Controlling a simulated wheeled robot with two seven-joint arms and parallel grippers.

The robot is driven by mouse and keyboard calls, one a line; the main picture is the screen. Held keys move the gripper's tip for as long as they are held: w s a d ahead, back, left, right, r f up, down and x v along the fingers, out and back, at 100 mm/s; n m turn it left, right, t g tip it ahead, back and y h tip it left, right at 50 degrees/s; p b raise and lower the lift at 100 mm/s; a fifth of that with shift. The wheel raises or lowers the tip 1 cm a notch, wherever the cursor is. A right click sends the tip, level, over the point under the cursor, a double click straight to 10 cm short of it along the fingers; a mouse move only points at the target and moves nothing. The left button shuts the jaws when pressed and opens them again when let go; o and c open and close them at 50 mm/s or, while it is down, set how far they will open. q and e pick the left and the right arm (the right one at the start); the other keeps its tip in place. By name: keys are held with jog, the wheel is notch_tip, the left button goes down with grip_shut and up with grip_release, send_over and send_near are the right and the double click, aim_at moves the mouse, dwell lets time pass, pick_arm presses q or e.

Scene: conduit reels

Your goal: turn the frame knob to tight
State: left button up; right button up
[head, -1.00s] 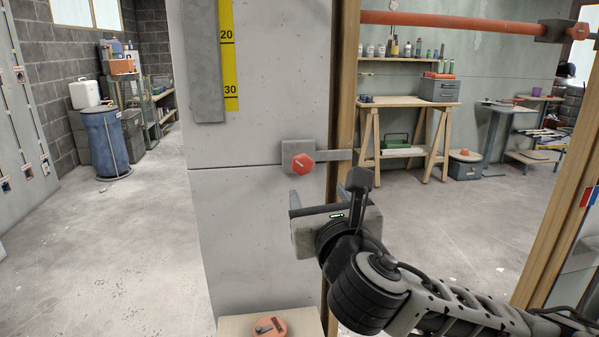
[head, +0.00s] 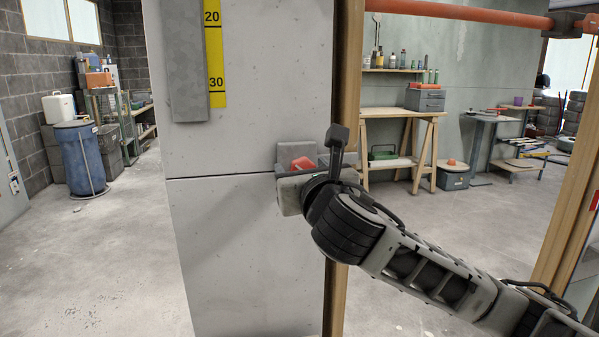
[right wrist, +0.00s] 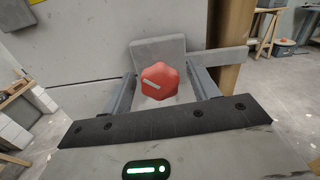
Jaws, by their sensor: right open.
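The frame knob (head: 303,163) is a red six-sided knob on a grey bracket, beside the wooden post, partly hidden by my right gripper in the head view. The right wrist view shows the knob (right wrist: 160,81) face on, with a pale slanted mark on it and the grey bracket plate (right wrist: 157,52) behind. My right gripper (head: 298,169) is open in front of the knob. In the wrist view the knob appears between the two fingers of the gripper (right wrist: 164,86), with a gap on each side. My left gripper is not in view.
A wooden post (head: 346,90) stands right of the grey wall panel (head: 240,250). A yellow scale (head: 215,60) hangs above left. An orange bar (head: 455,12) runs across the top right. A workbench (head: 400,113) and a blue barrel (head: 80,158) stand farther back.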

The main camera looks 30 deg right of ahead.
jog(key=c, duration=1)
